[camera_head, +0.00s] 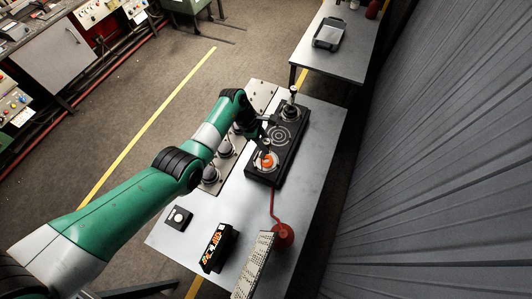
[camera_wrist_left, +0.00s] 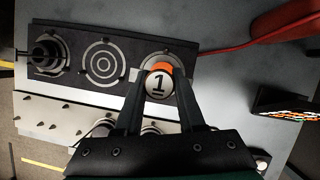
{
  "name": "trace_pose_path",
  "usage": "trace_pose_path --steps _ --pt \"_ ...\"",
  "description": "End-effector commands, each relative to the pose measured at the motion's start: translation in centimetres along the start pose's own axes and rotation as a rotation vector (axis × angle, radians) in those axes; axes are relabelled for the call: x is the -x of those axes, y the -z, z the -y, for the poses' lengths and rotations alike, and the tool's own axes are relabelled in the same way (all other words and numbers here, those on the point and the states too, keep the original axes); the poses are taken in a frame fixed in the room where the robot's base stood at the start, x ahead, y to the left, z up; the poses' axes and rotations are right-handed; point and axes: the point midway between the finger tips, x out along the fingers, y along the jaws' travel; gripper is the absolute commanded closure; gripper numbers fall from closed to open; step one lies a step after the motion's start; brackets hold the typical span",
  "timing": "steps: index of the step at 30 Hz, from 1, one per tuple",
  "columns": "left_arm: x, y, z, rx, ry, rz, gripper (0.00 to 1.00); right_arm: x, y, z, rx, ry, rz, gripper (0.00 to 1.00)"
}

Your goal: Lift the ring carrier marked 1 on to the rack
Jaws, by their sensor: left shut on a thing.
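The ring carrier marked 1 (camera_wrist_left: 158,86), with a pale numbered face and an orange part, is at the right station of the black fixture (camera_wrist_left: 128,69) in the left wrist view. Its orange part (camera_head: 267,161) shows at the fixture's near end in the head view. My left gripper (camera_wrist_left: 158,100) is shut on it, one finger on each side; in the head view the gripper (camera_head: 264,148) is partly hidden by my arm. I cannot tell whether the carrier rests in its station. A pale panel with pegs (camera_wrist_left: 45,113), possibly the rack, lies alongside the fixture. My right gripper is not in view.
The fixture's middle station (camera_head: 281,134) shows bare concentric rings; a dark upright part (camera_head: 292,97) stands at its far end. Dark round pieces (camera_head: 225,149) sit on the panel. A red cable and round red part (camera_head: 283,236), a display box (camera_head: 217,247) and a button box (camera_head: 178,218) occupy the near table.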

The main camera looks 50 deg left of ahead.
Motion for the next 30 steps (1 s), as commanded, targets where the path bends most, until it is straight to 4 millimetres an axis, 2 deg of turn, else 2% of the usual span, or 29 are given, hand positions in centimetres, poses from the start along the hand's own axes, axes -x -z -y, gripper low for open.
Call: trace_pose_path --steps 7,14,20,26,30 --pt "0.8 -0.4 -0.1 -0.001 -0.003 0.002 1.0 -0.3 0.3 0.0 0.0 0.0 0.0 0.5" --pt "3.4 -1.4 -0.1 -0.002 -0.005 0.002 1.0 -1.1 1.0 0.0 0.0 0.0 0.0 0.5" --pt "5.8 -0.9 1.1 0.0 -0.004 0.002 1.0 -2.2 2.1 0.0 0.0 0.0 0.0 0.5" --pt "9.4 -0.3 2.9 -0.001 -0.006 0.003 1.0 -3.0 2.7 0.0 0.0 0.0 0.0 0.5" --pt "11.2 0.9 4.6 0.001 -0.003 0.001 1.0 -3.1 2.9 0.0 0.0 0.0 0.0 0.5"
